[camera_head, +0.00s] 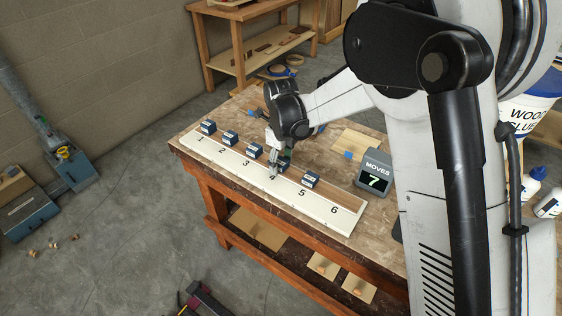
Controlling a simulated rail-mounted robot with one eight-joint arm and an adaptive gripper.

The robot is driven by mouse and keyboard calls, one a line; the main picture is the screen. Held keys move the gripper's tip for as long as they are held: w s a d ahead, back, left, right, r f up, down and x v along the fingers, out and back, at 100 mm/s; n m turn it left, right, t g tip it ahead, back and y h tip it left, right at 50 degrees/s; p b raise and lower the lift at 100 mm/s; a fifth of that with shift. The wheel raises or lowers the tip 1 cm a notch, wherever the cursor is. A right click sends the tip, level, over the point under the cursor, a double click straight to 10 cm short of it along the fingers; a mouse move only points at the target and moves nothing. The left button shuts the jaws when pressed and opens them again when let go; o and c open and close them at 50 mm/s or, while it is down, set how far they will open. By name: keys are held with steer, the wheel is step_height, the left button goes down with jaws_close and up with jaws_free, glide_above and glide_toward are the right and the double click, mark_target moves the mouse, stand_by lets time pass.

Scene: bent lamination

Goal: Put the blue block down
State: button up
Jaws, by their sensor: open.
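My gripper (274,172) is open and points down at the spot marked 4 on the pale numbered board (337,221). A dark blue block (285,162) sits right beside its fingers at that spot, partly hidden by them. I cannot tell whether the fingers touch it. Similar dark blue blocks with pale tops stand at the other spots: one at 1 (208,127), one at 2 (230,136), one at 3 (254,150) and one at 5 (310,179). The spot marked 6 (335,209) holds no block.
The board lies along the front edge of a wooden workbench (330,158). A display reading MOVES 7 (375,174) stands behind its right end. Tape rolls (279,71) lie beyond the bench. A wood glue bucket (527,115) and white bottles (533,183) stand at the right.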

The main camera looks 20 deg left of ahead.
mark_target(282, 162)
step_height(282, 162, up, 12)
steer(key=shift+r, duration=0.15)
stand_by(0.3)
steer(key=s+d+r+n+t, duration=0.1)
steer(key=s+d+r+n, duration=0.25)
steer(key=d, duration=0.35)
steer(key=s+d+r+n+t+y, duration=0.1)
steer(key=s+d+r+n, duration=0.2)
steer(key=d, duration=0.4)
steer(key=s+d+r+n+t, duration=0.1)
steer(key=d+r+n, duration=0.2)
steer(key=d+r, duration=0.3)
steer(key=s+d+f+n+t+h, duration=0.1)
steer(key=s+d+f+n+t, duration=0.2)
steer(key=s+d+n, duration=0.9)
steer(key=shift+s+d+t, duration=0.6)
steer(key=shift+s+d, duration=1.75)
steer(key=shift+d, duration=0.35)
